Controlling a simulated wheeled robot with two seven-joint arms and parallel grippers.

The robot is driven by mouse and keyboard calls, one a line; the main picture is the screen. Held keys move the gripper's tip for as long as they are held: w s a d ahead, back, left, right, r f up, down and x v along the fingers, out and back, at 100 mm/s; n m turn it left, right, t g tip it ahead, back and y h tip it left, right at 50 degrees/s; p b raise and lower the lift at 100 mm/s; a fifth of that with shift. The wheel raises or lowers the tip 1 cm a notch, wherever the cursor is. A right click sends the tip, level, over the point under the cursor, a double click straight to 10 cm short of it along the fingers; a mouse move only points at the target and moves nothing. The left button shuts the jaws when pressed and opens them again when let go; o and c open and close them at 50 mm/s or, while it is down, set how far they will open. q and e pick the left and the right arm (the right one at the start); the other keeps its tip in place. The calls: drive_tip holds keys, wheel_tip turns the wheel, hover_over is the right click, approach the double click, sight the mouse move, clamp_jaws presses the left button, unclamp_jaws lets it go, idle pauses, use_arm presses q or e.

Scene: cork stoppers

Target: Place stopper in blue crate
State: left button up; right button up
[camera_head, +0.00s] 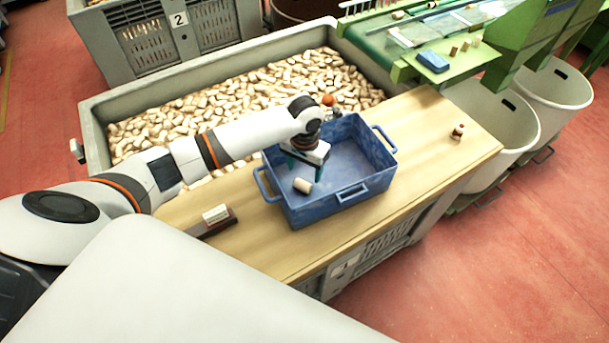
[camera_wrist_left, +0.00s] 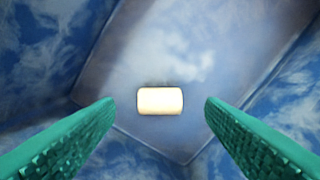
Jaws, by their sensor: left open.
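A blue crate (camera_head: 335,209) with side handles stands on the wooden table. A pale cork stopper (camera_head: 303,186) lies on its side on the crate floor, near the left wall; it also shows in the left wrist view (camera_wrist_left: 160,101), apart from both fingers. My left gripper (camera_head: 305,172) reaches down into the crate above the stopper. Its green fingers (camera_wrist_left: 158,135) are spread wide with nothing between them. My right gripper is not in view.
A bin full of corks (camera_head: 200,112) lies behind the wooden table (camera_head: 440,135). A small brown-and-pale stopper (camera_head: 458,131) stands at the table's right. A box on a dark base (camera_head: 215,215) sits at the left. A green sorting machine (camera_head: 470,60) and white bins (camera_head: 545,95) are at the right.

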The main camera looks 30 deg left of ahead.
use_arm(q)
wheel_tip(320, 180, up, 8)
drive_tip(key=shift+f, duration=0.15)
idle(0.6)
